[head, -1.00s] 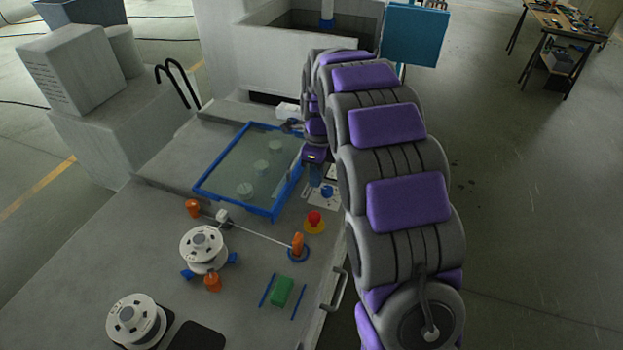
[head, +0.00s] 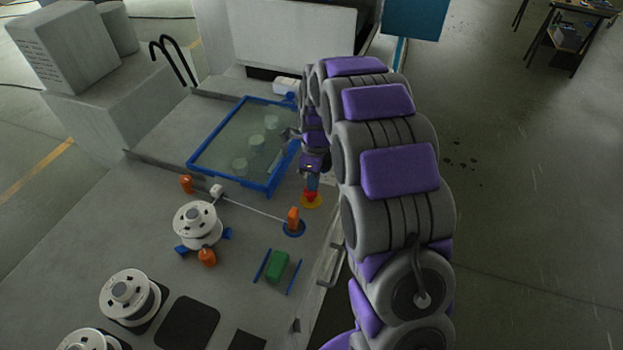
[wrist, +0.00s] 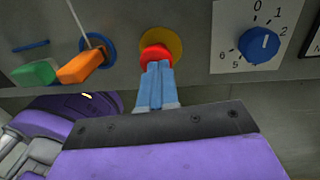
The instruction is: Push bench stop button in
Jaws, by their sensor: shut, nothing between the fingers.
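The red stop button (wrist: 156,55) sits on a yellow round base (wrist: 176,44) on the grey bench panel in the wrist view. In the head view the red button (head: 310,195) and its yellow base (head: 312,203) show just below my gripper. My gripper (wrist: 160,66) has its two blue fingers shut together with nothing between them. The fingertips overlap the lower part of the red button in the wrist view and appear at or against it; I cannot tell whether the button is pressed in. The gripper (head: 311,189) also points down at the button in the head view.
An orange lever (wrist: 80,67) on a blue base and a green block (wrist: 34,74) lie left of the button. A blue dial (wrist: 263,45) with numbers is to its right. A blue-rimmed tray (head: 232,181) and white spools (head: 197,224) are on the bench.

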